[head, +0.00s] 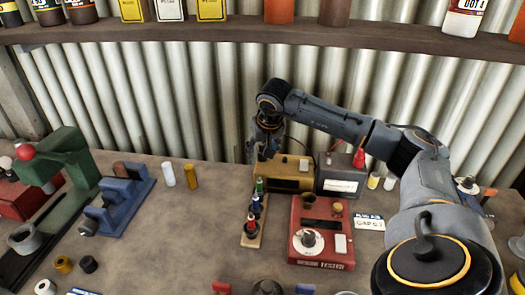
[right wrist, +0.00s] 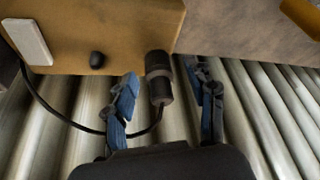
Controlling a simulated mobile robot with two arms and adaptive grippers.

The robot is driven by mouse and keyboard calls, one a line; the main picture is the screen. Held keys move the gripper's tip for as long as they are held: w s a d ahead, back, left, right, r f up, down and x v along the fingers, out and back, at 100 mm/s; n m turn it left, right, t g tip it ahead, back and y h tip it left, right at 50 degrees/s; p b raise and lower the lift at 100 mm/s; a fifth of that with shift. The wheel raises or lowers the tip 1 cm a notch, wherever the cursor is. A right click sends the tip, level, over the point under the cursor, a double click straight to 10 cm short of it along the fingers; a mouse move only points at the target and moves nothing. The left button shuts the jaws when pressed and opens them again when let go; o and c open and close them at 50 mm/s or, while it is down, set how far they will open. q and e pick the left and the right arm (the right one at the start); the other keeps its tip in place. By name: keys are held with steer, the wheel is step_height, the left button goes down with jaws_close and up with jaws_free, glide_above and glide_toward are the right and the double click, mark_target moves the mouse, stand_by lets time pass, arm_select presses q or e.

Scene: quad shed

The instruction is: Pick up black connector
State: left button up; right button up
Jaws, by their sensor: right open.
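The black connector (right wrist: 159,76) is a short dark cylinder in the right wrist view, at the edge of a tan box (right wrist: 95,22). A black cable (right wrist: 60,118) loops below it and leads to the left. My right gripper (right wrist: 165,88) is open, with one blue-padded finger on each side of the connector; I see a gap on both sides. In the head view, my right gripper (head: 267,150) is at the back of the tan box (head: 284,181), against the corrugated wall. The connector cannot be made out there. My left gripper is not in view.
A grey box (head: 340,178) stands right of the tan box, a red tester (head: 322,252) in front. Small bottles stand on a wooden strip (head: 251,237). A corrugated wall (head: 180,100) and shelf (head: 200,33) bound the back. Bare bench lies left of the strip.

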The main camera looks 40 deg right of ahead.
steer(key=c, duration=1.1)
steer(key=shift+r, duration=0.1)
steer(key=shift+r, duration=0.45)
step_height(320, 180, up, 2)
steer(key=shift+w+r+b, duration=0.1)
steer(key=shift+r+b, duration=0.05)
steer(key=shift+b, duration=0.35)
steer(key=shift+s+a+r+b, duration=0.1)
steer(key=shift+s+a+b, duration=1)
steer(key=shift+s, duration=1.65)
steer(key=shift+s+a+f+b, duration=0.1)
steer(key=shift+s+a+b, duration=1)
steer(key=shift+s, duration=1.7)
steer(key=shift+s+a+r+b, duration=0.1)
steer(key=shift+s+a+b, duration=0.45)
steer(key=shift+s+a, duration=1.6)
steer(key=shift+s+d, duration=0.6)
